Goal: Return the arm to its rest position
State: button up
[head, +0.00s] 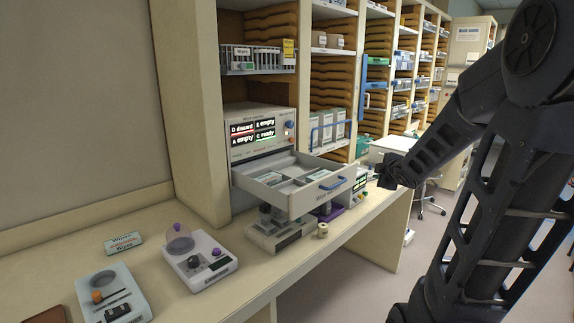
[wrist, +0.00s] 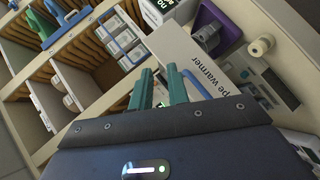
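My arm reaches in from the right in the head view. My gripper (head: 388,178) is small and dark there, right of the open drawer (head: 290,198), and its fingertips are hard to make out. In the wrist view, the green fingers of my gripper (wrist: 161,84) stand apart with a gap between them. Nothing shows held in the gap. The drawer front (wrist: 205,65), with lettering ending in "pe warmer", lies beyond the fingers. I cannot tell the exact distance between them.
The drawer, with a blue handle (head: 333,183), juts out over the counter (head: 215,292). Below it stand a grey device (head: 278,235) and a small cream knob-like piece (head: 322,230). Shelves line the back. Open floor (head: 345,290) lies in front of the counter.

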jog(key=s+a+m+g, duration=0.2)
jog(key=s+m+g, duration=0.2)
jog(key=s+m, duration=0.3)
jog(key=s+a+r+m+g+h, duration=0.1)
jog(key=s+m+g, duration=0.3)
jog(key=s, duration=1.3)
jog(key=a+m, duration=0.1)
jog(key=m, duration=0.3)
jog(key=shift+s+a+g, duration=0.15)
jog(key=shift+s+g, duration=0.05)
jog(key=shift+g, duration=0.1)
